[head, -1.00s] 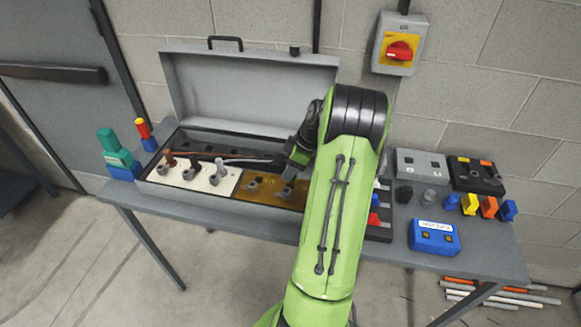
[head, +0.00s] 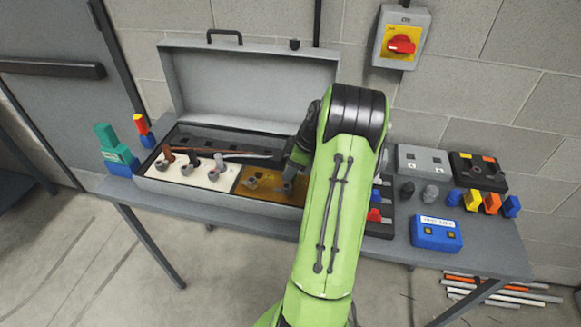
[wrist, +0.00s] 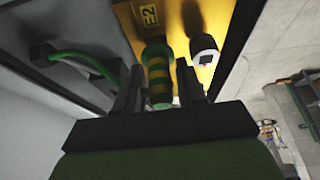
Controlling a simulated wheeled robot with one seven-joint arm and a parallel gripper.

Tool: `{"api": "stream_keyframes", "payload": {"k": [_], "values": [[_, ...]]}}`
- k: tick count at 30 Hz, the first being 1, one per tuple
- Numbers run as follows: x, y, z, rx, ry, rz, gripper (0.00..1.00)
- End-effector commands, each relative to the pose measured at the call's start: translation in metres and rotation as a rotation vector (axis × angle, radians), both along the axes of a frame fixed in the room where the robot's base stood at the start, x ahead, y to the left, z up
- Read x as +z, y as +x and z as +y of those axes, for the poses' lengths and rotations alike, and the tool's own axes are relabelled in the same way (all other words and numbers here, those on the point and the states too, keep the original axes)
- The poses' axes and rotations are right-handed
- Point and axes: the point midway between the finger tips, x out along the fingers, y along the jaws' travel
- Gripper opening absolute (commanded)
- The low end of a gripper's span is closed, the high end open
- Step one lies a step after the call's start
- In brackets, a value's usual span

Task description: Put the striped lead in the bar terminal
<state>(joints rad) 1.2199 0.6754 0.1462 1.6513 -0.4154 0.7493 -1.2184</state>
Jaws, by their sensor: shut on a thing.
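The green-and-yellow striped lead (wrist: 159,78) stands between my fingertips in the wrist view. My gripper (wrist: 158,95) is shut on it. Its far end points at the yellow panel (wrist: 135,25), close to a label reading E2 (wrist: 149,15); whether it is seated in a terminal I cannot tell. A pale round post (wrist: 203,48) with a dark and red square end is just to its right. In the head view my gripper (head: 292,165) is over the right end of the brown-yellow panel (head: 238,190), and my arm hides the lead.
The grey case (head: 150,185) has its lid (head: 245,85) raised behind. A white panel (head: 205,178) bears brown, black and grey leads. Right of my arm are a blue box (head: 436,236), coloured plugs (head: 491,203) and a grey box (head: 422,160). A green cable (wrist: 85,60) curves left of my fingers.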

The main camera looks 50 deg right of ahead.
Motion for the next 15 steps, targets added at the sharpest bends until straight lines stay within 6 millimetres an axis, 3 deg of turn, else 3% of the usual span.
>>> {"api": "stream_keyframes", "payload": {"k": [15], "values": [[-0.017, 0.0, 0.0, 0.0, 0.001, 0.0, 0.07]]}}
